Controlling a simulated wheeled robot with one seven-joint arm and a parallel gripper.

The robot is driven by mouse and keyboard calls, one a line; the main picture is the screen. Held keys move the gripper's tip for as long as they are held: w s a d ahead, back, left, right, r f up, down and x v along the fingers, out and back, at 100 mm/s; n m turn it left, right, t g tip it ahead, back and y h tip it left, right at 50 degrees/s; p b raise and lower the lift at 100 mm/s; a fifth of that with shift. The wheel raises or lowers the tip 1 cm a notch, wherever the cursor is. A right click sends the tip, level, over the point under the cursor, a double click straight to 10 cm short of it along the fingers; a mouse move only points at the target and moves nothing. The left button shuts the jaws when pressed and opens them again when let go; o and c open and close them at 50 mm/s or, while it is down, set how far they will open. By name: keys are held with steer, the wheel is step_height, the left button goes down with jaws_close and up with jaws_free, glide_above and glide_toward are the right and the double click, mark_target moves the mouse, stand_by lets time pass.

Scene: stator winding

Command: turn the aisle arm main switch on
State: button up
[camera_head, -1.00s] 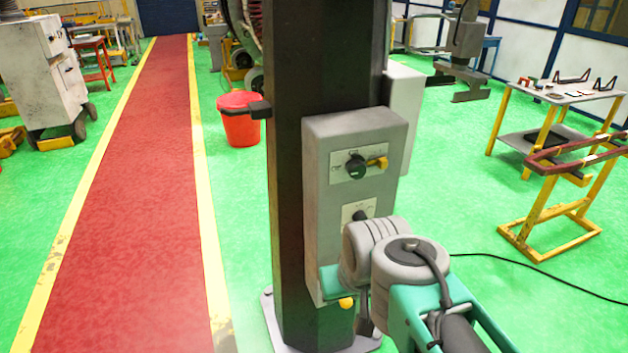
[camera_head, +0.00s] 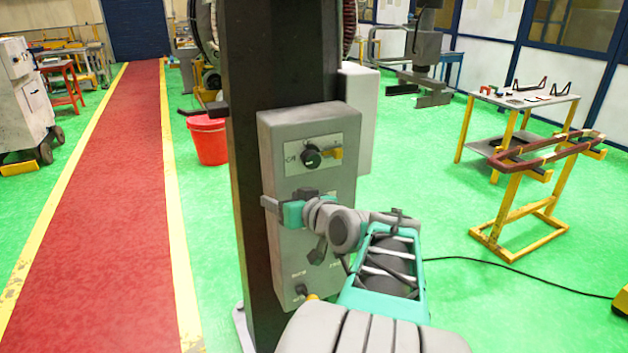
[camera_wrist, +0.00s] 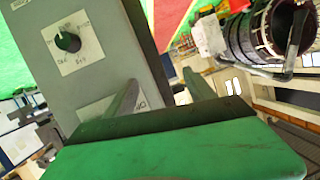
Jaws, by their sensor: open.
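A grey control box (camera_head: 310,180) is fixed to a dark column. Its upper plate holds a black rotary knob (camera_head: 311,157) with a yellow piece (camera_head: 336,153) to its right. A dark switch (camera_head: 302,290) and a yellow part sit low on the box. My gripper (camera_head: 270,203) is open at mid-height, below the upper knob, across the box's left front edge. Its fingers also show in the wrist view (camera_wrist: 162,92), with nothing between them. That view shows a black knob (camera_wrist: 67,41) on a white plate; I cannot tell which knob it is. My gripper partly hides the middle plate.
The dark column (camera_head: 250,240) stands behind the box. A red bucket (camera_head: 208,140) is to its left, beside the red aisle (camera_head: 110,200). A yellow stand (camera_head: 520,200) and a small table (camera_head: 525,98) are at right. A black cable (camera_head: 540,278) crosses the green floor.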

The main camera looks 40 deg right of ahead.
mark_target(314, 162)
steer(key=s+d+r+m+t+h, duration=0.1)
steer(key=s+d+r+h, duration=0.1)
steer(key=d, duration=0.3)
steer(key=s+d+r+m+t+h, duration=0.1)
steer(key=s+d+r+t, duration=0.15)
steer(key=d, duration=0.25)
steer(key=shift+g, duration=0.35)
steer(key=p+x, duration=0.2)
steer(key=x, duration=0.4)
steer(key=shift+w+f, duration=0.1)
steer(key=shift+w, duration=0.15)
steer(key=shift+w+d+f, duration=0.1)
steer(key=shift+w+d, duration=0.05)
steer(key=shift+w, duration=0.25)
steer(key=c, duration=1.4)
